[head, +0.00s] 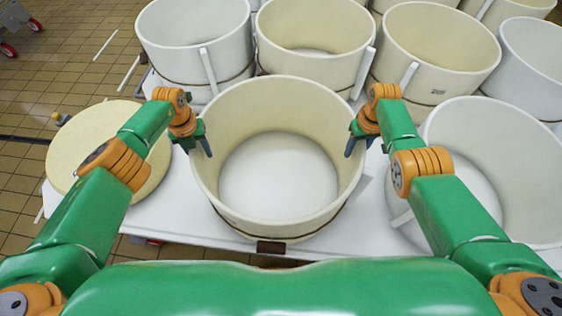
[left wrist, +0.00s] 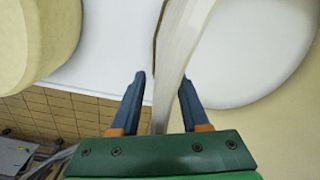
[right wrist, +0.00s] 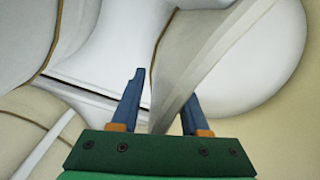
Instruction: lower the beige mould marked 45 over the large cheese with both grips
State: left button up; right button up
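The beige mould (head: 278,215), an open round tub, stands on the white table between my two arms. Its inside is empty; no number is readable on it. The large cheese (head: 75,150), a pale yellow disc, lies to its left, partly hidden by my left arm; it also shows in the left wrist view (left wrist: 45,40). My left gripper (head: 205,145) is open, its fingers on either side of the mould's left wall (left wrist: 180,45). My right gripper (head: 352,143) is open, its fingers astride the right wall (right wrist: 200,55), one finger partly hidden by it.
Several other tubs crowd behind, such as a white one (head: 195,25) and beige ones (head: 310,30) (head: 435,50). A white tub (head: 490,125) stands close on the right. The white table (head: 170,215) is bare at the front left. Tiled floor lies left.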

pick_arm(q)
grip_shut()
pick_arm(e)
grip_shut()
jog(key=shift+r, duration=0.1)
dwell(0.8)
